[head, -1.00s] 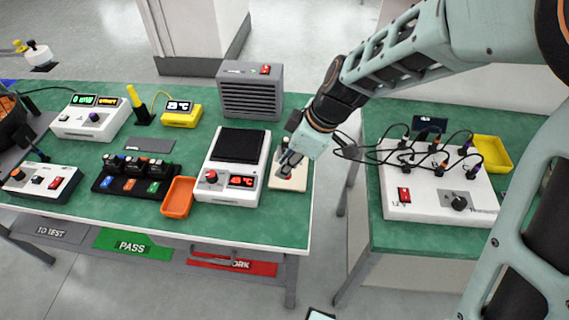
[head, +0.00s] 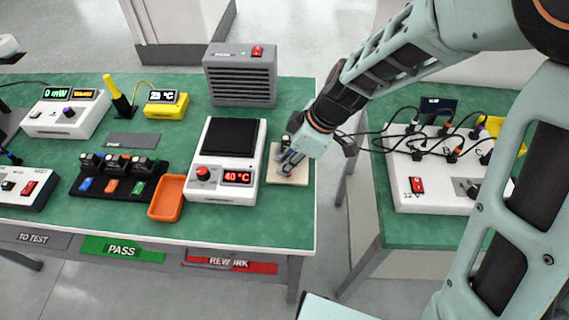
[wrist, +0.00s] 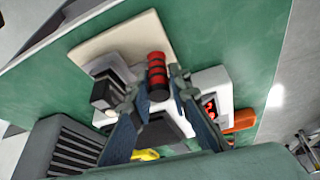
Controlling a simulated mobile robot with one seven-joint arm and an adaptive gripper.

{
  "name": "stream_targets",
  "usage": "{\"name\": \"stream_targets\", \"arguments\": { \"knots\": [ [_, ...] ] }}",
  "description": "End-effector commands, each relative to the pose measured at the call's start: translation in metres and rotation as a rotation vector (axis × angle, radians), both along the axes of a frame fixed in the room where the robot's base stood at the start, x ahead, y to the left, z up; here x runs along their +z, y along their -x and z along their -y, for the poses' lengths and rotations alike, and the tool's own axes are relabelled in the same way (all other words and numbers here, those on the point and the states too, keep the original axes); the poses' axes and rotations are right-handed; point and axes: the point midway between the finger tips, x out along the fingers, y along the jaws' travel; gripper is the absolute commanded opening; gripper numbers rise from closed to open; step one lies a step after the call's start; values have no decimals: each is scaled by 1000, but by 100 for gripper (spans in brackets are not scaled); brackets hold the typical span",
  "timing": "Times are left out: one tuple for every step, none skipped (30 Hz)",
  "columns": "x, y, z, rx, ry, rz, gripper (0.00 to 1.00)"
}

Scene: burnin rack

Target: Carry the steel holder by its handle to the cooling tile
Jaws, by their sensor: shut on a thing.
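The cooling tile (head: 287,174) is a pale square on the green bench, right of the white hotplate. My gripper (head: 289,160) is over it, pointing down. In the wrist view my gripper (wrist: 157,82) has a finger on each side of a red-and-black banded handle (wrist: 157,64) and is shut on it. A grey metal block with a dark face, apparently the steel holder (wrist: 108,86), shows beside the left finger, against the tile (wrist: 118,42). In the head view my gripper hides most of the holder. I cannot tell whether the holder touches the tile.
The hotplate (head: 207,190) reads 40 °C, close left of the tile. A grey vented box (head: 240,82) stands behind. An orange tray (head: 167,198) is farther left. The bench's right edge is close to the tile; a second bench with a cabled box (head: 440,185) stands beyond a gap.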

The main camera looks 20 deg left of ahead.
Motion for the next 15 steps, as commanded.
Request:
{"name": "stream_targets", "arguments": {
  "knots": [
    [-9, 0, 1, 0, 0, 1, 0],
    [-10, 0, 2, 0, 0, 1, 0],
    [-10, 0, 2, -1, 0, 2, 0],
    [-9, 0, 2, 0, 0, 2, 0],
    [-8, 0, 2, 0, 0, 2, 0],
    [-8, 0, 2, 0, 0, 2, 0],
    [-8, 0, 2, 0, 0, 2, 0],
    [-8, 0, 2, 0, 0, 2, 0],
    [-8, 0, 2, 0, 0, 2, 0],
    [-8, 0, 2, 0, 0, 2, 0],
    [-9, 0, 2, 0, 0, 2, 0],
    [-10, 0, 2, 0, 0, 2, 0],
    [-11, 0, 2, 0, 0, 2, 0],
    [-12, 0, 2, 0, -1, 2, 0],
    [-11, 0, 2, 0, 0, 2, 19]
  ]
}}
